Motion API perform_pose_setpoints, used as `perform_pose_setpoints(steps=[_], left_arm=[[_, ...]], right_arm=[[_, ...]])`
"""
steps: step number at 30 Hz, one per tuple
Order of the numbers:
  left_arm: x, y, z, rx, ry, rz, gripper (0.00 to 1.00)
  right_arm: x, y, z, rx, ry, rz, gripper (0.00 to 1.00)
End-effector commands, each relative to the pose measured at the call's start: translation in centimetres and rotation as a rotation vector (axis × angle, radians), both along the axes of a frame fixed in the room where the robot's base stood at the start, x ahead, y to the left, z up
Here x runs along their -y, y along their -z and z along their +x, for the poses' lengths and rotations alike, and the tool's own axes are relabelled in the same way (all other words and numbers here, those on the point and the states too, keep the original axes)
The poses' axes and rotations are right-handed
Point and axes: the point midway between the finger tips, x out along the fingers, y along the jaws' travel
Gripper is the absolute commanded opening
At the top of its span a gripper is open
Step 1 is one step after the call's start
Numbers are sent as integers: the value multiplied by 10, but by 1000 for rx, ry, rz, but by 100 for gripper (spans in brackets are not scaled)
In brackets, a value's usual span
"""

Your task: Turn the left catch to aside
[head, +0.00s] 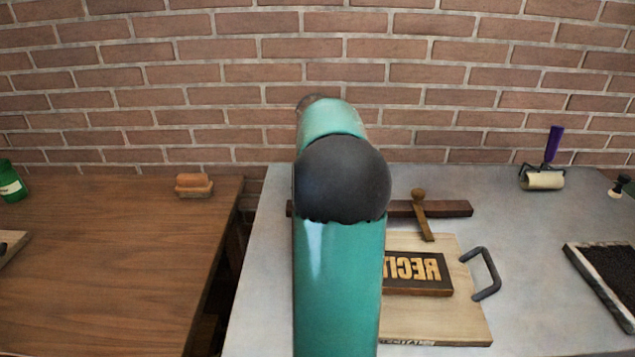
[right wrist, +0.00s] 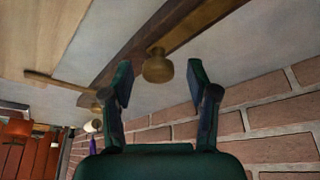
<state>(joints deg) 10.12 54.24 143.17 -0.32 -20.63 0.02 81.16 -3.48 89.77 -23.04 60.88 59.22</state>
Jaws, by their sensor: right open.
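My right gripper (right wrist: 160,80) is open in the right wrist view. A round wooden knob (right wrist: 157,67) shows between its fingertips, with a gap on each side; I cannot tell how deep it sits between them. This knob is on the dark wooden bar (right wrist: 125,70), and a lighter brown strip runs from it along the bar, seemingly the left catch's arm. The right catch (head: 421,215) points from the bar over the board; it also shows in the right wrist view (right wrist: 60,85). My teal arm hides the left catch in the head view. My left gripper is out of view.
The pale board (head: 455,325) carries a dark letter block (head: 418,273) and has a grey handle (head: 487,275). A roller (head: 542,181) and an ink tray (head: 605,270) lie right. A brick wall (head: 440,100) stands close behind. A wooden table (head: 110,250) is left, beyond a gap.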

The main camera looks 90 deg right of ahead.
Motion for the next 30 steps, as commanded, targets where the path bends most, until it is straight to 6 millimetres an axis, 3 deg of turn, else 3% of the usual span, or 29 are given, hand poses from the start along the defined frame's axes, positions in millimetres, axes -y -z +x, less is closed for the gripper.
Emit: perform_pose_setpoints(steps=[8, 22, 30], left_arm=[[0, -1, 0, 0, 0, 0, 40], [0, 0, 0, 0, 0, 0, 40], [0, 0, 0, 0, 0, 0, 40]], right_arm=[[-5, -18, 5, -1, -1, -3, 59], [-29, -97, 28, 2, -2, -5, 59], [-34, -110, 32, 1, 1, -1, 59]])
